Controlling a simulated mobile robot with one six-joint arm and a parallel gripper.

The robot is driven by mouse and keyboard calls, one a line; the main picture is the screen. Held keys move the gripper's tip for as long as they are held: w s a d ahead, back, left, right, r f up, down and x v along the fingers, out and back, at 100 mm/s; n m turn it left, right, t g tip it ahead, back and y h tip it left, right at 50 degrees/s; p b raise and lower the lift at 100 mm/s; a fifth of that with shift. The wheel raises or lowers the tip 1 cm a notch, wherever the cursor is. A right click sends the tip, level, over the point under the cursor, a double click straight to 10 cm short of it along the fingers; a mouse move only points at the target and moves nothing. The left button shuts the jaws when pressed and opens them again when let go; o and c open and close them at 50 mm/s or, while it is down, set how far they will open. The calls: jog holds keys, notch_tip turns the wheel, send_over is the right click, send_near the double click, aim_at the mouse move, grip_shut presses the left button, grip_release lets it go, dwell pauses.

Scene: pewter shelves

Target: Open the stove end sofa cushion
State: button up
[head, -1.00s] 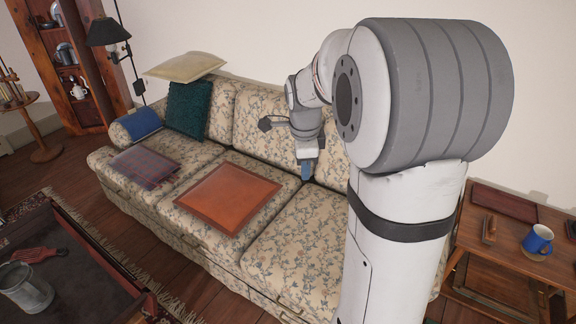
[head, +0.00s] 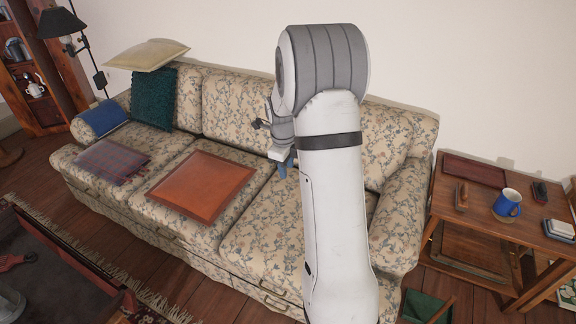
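The floral sofa (head: 215,262) stands against the wall with several seat and back cushions. Its right seat cushion (head: 262,232) lies flat and is partly hidden by my arm. The middle seat cushion (head: 172,162) carries a flat reddish-brown board (head: 201,185). The left seat cushion (head: 75,160) has a folded plaid cloth (head: 111,162) on it. No stove is in view, so I cannot tell which end is meant. My gripper (head: 284,168) points down above the back part of the right seat cushion, beside my arm. Its fingers are too small and partly covered to read.
A blue pillow (head: 103,118), a teal pillow (head: 154,98) and a cream pillow (head: 147,55) are at the left end. A dark low table (head: 60,270) is at front left.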

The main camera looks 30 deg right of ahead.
jog(key=shift+f, duration=0.15)
jog(key=shift+c, duration=0.4)
grip_shut()
dwell(1.0)
jog(key=shift+o, duration=0.4)
grip_release()
notch_tip(320, 180, up, 8)
jog(key=shift+s+a, duration=0.3)
jog(key=shift+a, duration=0.1)
jog(key=shift+f, duration=0.1)
